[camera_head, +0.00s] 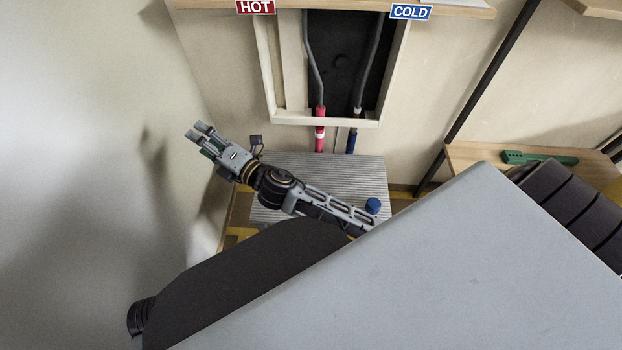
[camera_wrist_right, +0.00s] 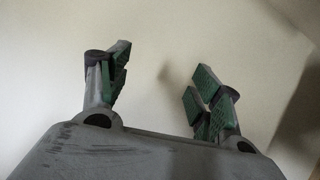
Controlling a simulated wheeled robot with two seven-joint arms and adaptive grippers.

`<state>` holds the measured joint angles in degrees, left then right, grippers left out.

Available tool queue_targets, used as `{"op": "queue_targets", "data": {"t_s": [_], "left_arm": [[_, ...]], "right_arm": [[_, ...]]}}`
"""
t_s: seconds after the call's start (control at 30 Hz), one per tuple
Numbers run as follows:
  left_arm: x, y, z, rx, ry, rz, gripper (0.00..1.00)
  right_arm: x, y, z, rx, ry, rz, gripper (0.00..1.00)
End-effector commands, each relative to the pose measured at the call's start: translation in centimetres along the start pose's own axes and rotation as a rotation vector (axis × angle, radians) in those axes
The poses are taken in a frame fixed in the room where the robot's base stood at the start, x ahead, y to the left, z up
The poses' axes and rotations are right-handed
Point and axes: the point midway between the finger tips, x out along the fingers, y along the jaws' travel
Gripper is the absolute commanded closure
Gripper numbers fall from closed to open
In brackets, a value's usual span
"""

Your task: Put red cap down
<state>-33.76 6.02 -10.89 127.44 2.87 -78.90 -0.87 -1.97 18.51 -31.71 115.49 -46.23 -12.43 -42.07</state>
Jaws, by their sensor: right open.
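My right gripper (camera_head: 197,130) is raised over the left side in the head view, pointing up and left toward the bare wall. In the right wrist view (camera_wrist_right: 160,75) its green-padded fingers are wide apart with nothing between them. I see no red cap in either view; my own body and arm cover part of the ribbed grey surface (camera_head: 330,172). A blue cap (camera_head: 372,205) sits on that surface, right of my forearm. My left gripper is not in view.
A red pipe end (camera_head: 320,130) under the HOT sign (camera_head: 256,7) and a blue pipe end (camera_head: 351,141) under the COLD sign (camera_head: 410,12) hang from a framed wall opening. A green tool (camera_head: 540,158) lies on a wooden shelf at right.

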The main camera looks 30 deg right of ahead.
Motion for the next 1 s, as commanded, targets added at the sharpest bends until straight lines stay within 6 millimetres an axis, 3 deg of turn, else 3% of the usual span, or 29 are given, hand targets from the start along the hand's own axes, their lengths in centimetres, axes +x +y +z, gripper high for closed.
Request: {"op": "queue_targets", "data": {"t_s": [0.2, 0.47, 0.7, 1.0], "left_arm": [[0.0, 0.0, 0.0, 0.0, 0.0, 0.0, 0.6], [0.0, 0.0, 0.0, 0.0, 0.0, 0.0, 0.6], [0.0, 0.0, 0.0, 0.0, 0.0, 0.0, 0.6], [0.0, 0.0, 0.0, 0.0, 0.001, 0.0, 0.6]], "right_arm": [[-3.2, -5.7, 3.5, 0.349, -0.198, -0.205, 0.36], [-9.3, -13.1, 5.2, 0.746, -0.446, -0.451, 0.36], [-16.8, -19.1, 4.2, 1.083, -0.687, -0.687, 0.36], [-27.4, -23.6, 0.3, 1.44, -1.004, -0.986, 0.36]]}}
